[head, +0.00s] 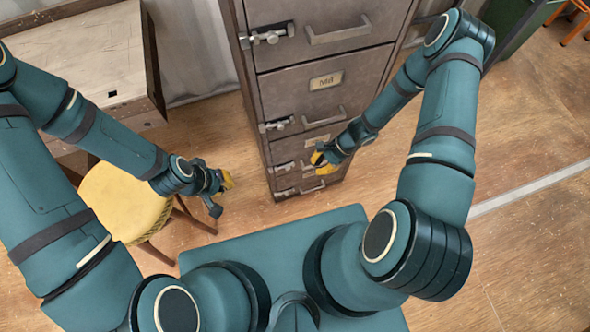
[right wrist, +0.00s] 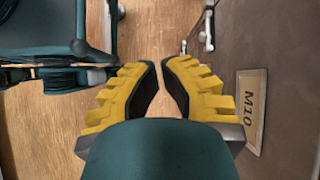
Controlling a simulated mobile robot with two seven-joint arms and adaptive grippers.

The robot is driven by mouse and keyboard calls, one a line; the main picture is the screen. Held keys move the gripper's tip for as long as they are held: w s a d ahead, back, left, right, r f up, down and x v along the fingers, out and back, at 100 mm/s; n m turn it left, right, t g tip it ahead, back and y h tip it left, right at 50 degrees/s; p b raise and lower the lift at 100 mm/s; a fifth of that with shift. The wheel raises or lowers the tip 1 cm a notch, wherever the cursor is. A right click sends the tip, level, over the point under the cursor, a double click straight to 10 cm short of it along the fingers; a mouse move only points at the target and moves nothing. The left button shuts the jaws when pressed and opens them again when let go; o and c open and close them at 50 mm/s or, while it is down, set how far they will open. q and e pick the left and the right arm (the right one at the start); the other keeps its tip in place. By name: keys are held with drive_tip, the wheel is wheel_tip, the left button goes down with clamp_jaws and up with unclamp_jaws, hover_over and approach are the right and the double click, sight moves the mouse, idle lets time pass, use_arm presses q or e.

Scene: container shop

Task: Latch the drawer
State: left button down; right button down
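A grey metal cabinet (head: 290,85) with stacked drawers stands at the top centre in the head view. Each drawer has a pull handle; latches sit along the left edge, including the top one (head: 267,35), the second (head: 276,125) and a lower one (head: 285,167). My right gripper (head: 319,160) is in front of the lower drawers and hides part of one. In the right wrist view its yellow fingers (right wrist: 161,64) have a narrow empty gap, beside a drawer front labelled M10 (right wrist: 252,108). My left gripper (head: 228,181) hangs left of the cabinet; its finger gap is unclear.
A yellow-seated stool (head: 122,203) stands left, near my left forearm. A wooden table (head: 80,60) is at upper left. A green object (head: 515,25) stands at upper right. The wooden floor to the right is mostly clear.

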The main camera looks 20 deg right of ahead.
sight(281, 165)
drive_tip(key=w+d+f+m+t+y, duration=0.1)
drive_tip(key=w+d+f+m+t, duration=0.2)
drive_tip(key=f+m, duration=0.1)
drive_tip(key=shift+w+d+m+y, duration=0.2)
drive_tip(key=shift+d+m+y, duration=0.1)
drive_tip(key=shift+m, duration=0.2)
drive_tip(key=b+x, duration=0.3)
drive_tip(key=x, duration=1.1)
drive_tip(key=shift+b, duration=0.3)
